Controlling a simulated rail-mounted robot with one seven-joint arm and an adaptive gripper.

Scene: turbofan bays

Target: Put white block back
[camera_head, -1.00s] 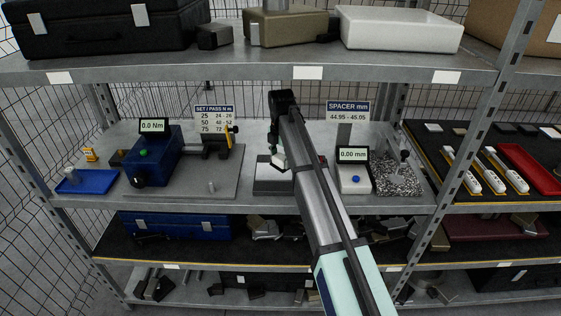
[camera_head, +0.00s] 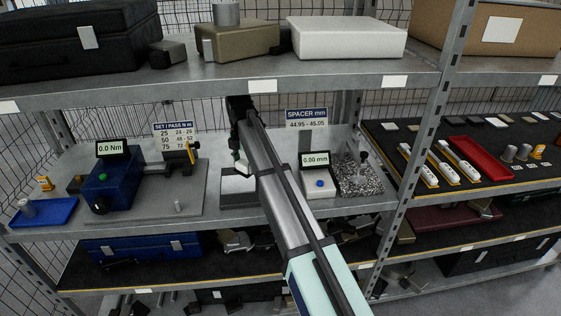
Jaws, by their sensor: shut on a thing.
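My gripper (camera_head: 239,153) points down over the middle of the work shelf, left of the spacer gauge. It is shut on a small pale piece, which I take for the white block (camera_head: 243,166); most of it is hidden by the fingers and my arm. Just below is a low grey-and-white stand (camera_head: 238,187). I cannot tell whether the piece touches it. On the right bay's dark mat (camera_head: 379,142), a white tile (camera_head: 390,127) and another white tile (camera_head: 495,122) lie in the back row among darker ones.
The spacer gauge (camera_head: 317,180) reads 0.00 mm, beside a speckled plate (camera_head: 360,182). At left are a blue torque tester (camera_head: 118,183) and a blue tray (camera_head: 43,213). An upright (camera_head: 430,110) separates the bays. The upper shelf (camera_head: 200,88) overhangs. White-handled tools (camera_head: 459,165) and a red tray (camera_head: 482,157) lie right.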

